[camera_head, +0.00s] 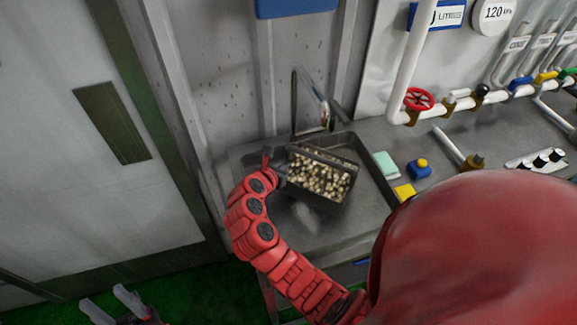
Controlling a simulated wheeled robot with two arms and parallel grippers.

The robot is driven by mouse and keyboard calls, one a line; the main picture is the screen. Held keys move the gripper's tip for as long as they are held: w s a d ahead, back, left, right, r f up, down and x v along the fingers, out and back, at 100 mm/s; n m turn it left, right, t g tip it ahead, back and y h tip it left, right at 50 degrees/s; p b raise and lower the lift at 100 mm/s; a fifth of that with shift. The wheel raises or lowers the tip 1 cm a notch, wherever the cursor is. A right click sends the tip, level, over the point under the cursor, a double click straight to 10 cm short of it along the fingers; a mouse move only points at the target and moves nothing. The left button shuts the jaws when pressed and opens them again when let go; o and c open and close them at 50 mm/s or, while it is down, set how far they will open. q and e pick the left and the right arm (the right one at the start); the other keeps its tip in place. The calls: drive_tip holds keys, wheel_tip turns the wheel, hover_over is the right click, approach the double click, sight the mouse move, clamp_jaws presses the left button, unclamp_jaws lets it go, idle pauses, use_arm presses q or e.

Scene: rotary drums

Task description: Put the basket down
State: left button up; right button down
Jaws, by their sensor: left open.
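The basket (350,190) is a dark mesh container filled with small beige, rounded pieces (318,176). It sits tilted in or just over the sink (300,222), below the tap; I cannot tell if it touches the sink bottom. My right gripper (277,168), at the end of the red arm, is at the basket's left end and looks shut on it. Its fingertips are partly hidden. My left gripper (108,305) is at the bottom left, low over the green floor, with its two grey fingers apart and nothing between them.
A tap (327,115) stands behind the sink. A green-and-white sponge (386,164), a yellow block (404,192) and a blue-yellow item (419,168) lie right of it. A red valve wheel (419,99) and pipes are further right. My red body hides the lower right.

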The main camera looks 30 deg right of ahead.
drive_tip(key=shift+w+f, duration=0.1)
drive_tip(key=shift+f, duration=1.6)
drive_tip(key=shift+f+p, duration=0.1)
drive_tip(key=shift+p, duration=0.2)
drive_tip(key=c, duration=1)
unclamp_jaws()
drive_tip(key=shift+c, duration=0.2)
drive_tip(key=shift+a+r, duration=0.2)
drive_tip(key=shift+a, duration=0.15)
drive_tip(key=b+v, duration=0.2)
drive_tip(key=v, duration=0.9)
drive_tip(key=shift+s, duration=0.3)
drive_tip(key=shift+a, duration=0.1)
